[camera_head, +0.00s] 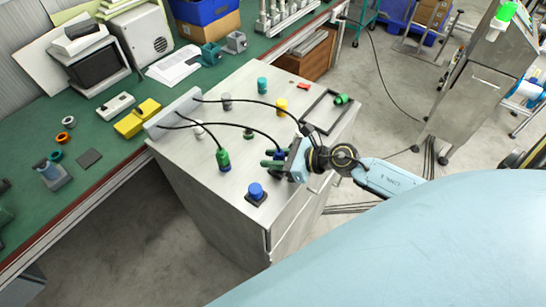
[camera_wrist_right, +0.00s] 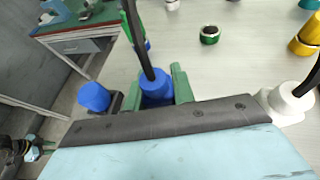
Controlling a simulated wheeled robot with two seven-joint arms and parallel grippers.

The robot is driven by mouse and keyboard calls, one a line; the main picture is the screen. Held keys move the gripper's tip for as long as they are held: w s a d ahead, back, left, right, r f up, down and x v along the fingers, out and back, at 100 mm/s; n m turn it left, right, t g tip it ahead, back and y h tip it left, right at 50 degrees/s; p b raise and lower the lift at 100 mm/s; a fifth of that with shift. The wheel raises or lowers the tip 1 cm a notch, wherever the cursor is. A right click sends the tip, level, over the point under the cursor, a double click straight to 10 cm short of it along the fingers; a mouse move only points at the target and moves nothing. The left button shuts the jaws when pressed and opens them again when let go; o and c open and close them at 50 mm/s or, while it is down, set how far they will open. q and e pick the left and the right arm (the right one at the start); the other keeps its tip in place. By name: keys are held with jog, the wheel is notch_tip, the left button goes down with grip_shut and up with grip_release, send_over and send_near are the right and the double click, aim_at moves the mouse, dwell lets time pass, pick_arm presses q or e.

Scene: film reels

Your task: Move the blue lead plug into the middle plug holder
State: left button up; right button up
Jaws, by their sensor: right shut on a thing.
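My right gripper (camera_head: 280,158) is low over the front part of the metal cabinet top (camera_head: 215,105). It is shut on the blue lead plug (camera_wrist_right: 156,86), which sits between its green fingers in the right wrist view with a black cable rising from it. In the head view the gripper mostly hides this plug (camera_head: 279,154). A small green-rimmed ring, apparently a plug holder (camera_head: 248,133), is empty behind and left of the gripper; it also shows in the right wrist view (camera_wrist_right: 209,35). My left gripper is not in view.
A green lead plug (camera_head: 222,157) stands upright left of the gripper. A blue-capped piece (camera_head: 256,191) on a dark base is near the front. A white lead plug (camera_wrist_right: 290,98) is close beside the gripper. Black cables run to a panel (camera_head: 172,113). A dark frame (camera_head: 310,104) lies farther back.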

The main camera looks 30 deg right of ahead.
jog(key=shift+f+b, duration=0.6)
jog(key=shift+f, duration=0.05)
dwell(0.4)
jog(key=o, duration=0.7)
jog(key=shift+v, duration=1.35)
jog(key=v, duration=0.8)
jog(key=shift+s+d, duration=0.1)
jog(key=shift+d, duration=0.05)
